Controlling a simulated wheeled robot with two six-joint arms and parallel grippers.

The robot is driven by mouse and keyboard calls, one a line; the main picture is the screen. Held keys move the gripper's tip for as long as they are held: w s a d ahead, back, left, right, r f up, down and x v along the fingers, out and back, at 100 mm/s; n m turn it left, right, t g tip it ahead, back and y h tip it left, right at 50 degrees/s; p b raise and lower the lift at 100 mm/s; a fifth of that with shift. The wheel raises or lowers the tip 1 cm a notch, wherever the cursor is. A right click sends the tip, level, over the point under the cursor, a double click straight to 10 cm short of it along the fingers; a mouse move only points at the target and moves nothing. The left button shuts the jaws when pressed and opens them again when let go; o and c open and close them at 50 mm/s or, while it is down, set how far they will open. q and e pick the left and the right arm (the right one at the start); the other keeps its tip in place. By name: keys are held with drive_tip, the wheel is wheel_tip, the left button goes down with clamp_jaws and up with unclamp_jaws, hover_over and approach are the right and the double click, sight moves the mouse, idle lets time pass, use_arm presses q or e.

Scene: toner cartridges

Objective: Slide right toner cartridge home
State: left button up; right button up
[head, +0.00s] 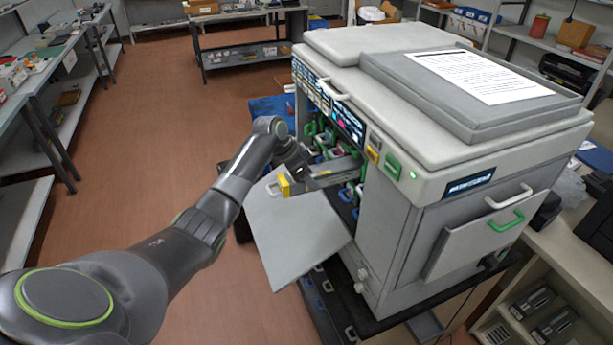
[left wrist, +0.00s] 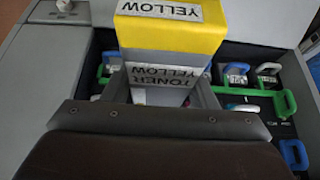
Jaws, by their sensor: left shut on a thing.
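A grey toner cartridge (head: 337,173) with a yellow end sticks out of the open front of the printer (head: 400,215), its far part inside the bay. In the left wrist view its yellow end (left wrist: 170,32) carries a label reading YELLOW, and a second label below reads TONER YELLOW. My left gripper (head: 308,180) is shut on this cartridge just behind the yellow end. In the left wrist view the fingers lie on both sides of it. The cartridge's inner end and slot are hidden. My right gripper is not in view.
The printer's front door (head: 295,235) hangs open below the cartridge. Several green and blue handles (left wrist: 285,103) sit in the bay around it. A green-handled drawer (head: 480,235) is on the printer's right side. Open floor (head: 150,150) lies to the left.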

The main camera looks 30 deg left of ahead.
sight(291, 177)
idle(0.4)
use_arm(q)
drive_tip(key=o, duration=1.7)
drive_tip(key=shift+f, duration=0.15)
drive_tip(key=shift+s, duration=0.1)
drive_tip(key=shift+s+a+r+p, duration=0.2)
drive_tip(key=shift+s+a+p, duration=0.45)
drive_tip(key=shift+p, duration=0.45)
drive_tip(key=shift+s+a+p, duration=0.45)
drive_tip(key=shift+s, duration=0.1)
drive_tip(key=shift+s+a+f, duration=0.1)
drive_tip(key=shift+s+a, duration=0.1)
drive_tip(key=shift+s, duration=0.05)
